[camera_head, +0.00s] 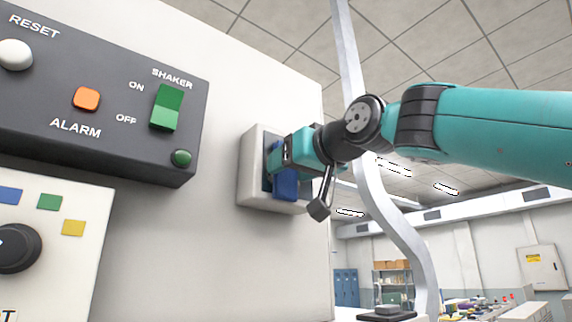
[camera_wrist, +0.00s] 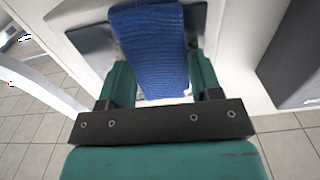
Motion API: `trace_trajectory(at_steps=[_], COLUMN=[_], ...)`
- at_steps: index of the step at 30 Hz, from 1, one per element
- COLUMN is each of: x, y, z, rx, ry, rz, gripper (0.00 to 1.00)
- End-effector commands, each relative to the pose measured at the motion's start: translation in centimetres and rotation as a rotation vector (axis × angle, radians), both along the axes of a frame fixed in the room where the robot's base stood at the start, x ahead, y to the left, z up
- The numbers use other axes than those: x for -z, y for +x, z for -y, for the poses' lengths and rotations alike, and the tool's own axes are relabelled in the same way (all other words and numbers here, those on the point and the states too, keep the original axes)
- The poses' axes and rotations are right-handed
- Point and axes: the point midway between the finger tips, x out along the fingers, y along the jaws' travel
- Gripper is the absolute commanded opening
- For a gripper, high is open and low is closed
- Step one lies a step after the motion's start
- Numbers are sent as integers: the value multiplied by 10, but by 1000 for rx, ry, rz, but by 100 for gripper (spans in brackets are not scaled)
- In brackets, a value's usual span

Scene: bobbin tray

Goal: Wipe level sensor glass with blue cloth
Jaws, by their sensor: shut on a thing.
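The blue cloth (camera_wrist: 150,45) is between the two fingers of my gripper (camera_wrist: 152,85), which is shut on it. In the head view the cloth (camera_head: 286,185) shows below my gripper (camera_head: 278,165), against the front of a pale housing on the wall panel. The level sensor glass (camera_wrist: 92,40) appears as a dark grey pane behind the cloth in the wrist view. The cloth covers its middle, and parts of the pane show on both sides. The cloth looks to be at or very near the pane; I cannot tell whether it touches. My gripper hides much of the pane in the head view.
The pale sensor housing (camera_head: 252,165) stands out from the wall panel. A dark control box (camera_head: 120,115) with a green shaker switch (camera_head: 166,107) and an orange alarm button (camera_head: 87,99) is to its left. A bent pale pipe (camera_head: 385,220) runs close to my arm.

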Motion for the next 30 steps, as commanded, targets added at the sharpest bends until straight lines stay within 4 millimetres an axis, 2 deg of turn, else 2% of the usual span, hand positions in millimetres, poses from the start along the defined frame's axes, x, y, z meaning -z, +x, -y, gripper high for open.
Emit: trace_trajectory(at_steps=[9,17,30], x=[0,0,1], y=[18,24,43], z=[23,30,57], rx=[5,3,4], ry=[1,0,0], rz=[-1,0,-1], gripper=[36,36,36])
